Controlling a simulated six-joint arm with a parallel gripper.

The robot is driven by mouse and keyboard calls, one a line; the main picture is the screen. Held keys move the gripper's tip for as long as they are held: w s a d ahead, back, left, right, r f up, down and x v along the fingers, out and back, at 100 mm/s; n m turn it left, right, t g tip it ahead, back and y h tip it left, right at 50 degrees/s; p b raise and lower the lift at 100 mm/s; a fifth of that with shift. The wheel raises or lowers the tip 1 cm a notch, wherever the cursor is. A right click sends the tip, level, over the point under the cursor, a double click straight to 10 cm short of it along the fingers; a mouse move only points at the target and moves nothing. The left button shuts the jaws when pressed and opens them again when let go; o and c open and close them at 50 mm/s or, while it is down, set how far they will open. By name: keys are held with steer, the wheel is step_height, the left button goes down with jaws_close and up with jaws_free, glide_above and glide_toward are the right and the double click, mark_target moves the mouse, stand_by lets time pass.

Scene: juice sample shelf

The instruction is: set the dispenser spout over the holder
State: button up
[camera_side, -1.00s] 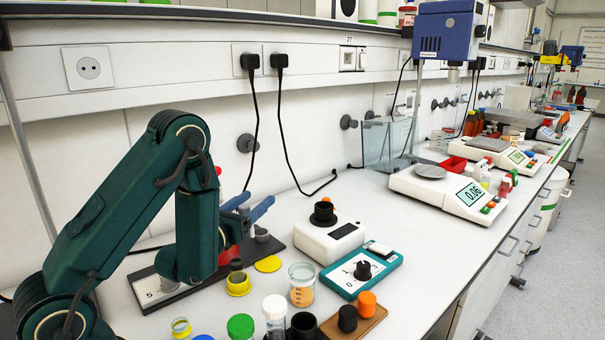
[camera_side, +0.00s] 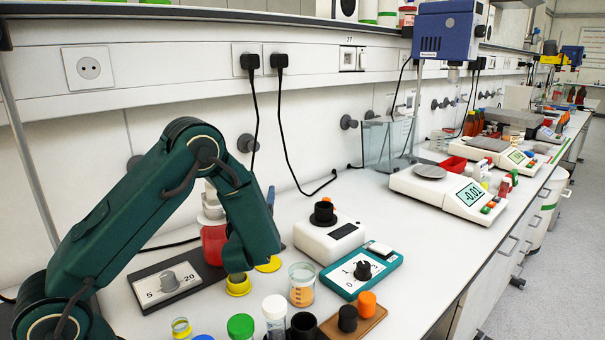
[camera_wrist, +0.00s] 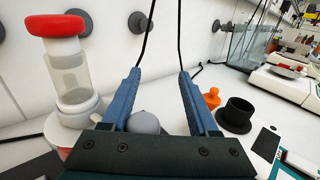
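The dispenser stands at the left of the wrist view, with a red cap (camera_wrist: 55,25), a clear barrel (camera_wrist: 68,78) and a white collar (camera_wrist: 80,108). In the side view its red bottle (camera_side: 213,245) and part of its pale top show behind my arm; the rest is hidden. My gripper (camera_wrist: 160,72) is open, its two blue fingers apart. A rounded grey part (camera_wrist: 145,122) shows between the finger bases; I cannot tell what it belongs to. The fingers are apart from the dispenser's barrel. I cannot tell which piece is the holder; a yellow ring-shaped piece (camera_side: 238,285) stands below my wrist.
A white device (camera_side: 320,246) with a black cup (camera_side: 323,212) stands to the right. A teal panel (camera_side: 385,266), beaker (camera_side: 302,285) and several capped containers crowd the front. A balance (camera_side: 410,185) stands farther back.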

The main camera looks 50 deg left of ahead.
steer(key=shift+w+a+n+g+y, duration=0.75)
steer(key=shift+a+n+g+y, duration=1.3)
steer(key=shift+n+g, duration=1.45)
steer(key=d+r+m+g, duration=0.1)
steer(key=d, duration=0.4)
step_height(320, 180, up, 16)
steer(key=s, duration=0.1)
steer(key=s+d+n+t+h, duration=0.1)
steer(key=s+d+n+h, duration=1.5)
steer(key=s+n, duration=0.3)
steer(key=shift+s+d+f, duration=0.25)
steer(key=shift+s+d, duration=0.2)
steer(key=shift+d, duration=0.45)
steer(key=shift+h, duration=0.25)
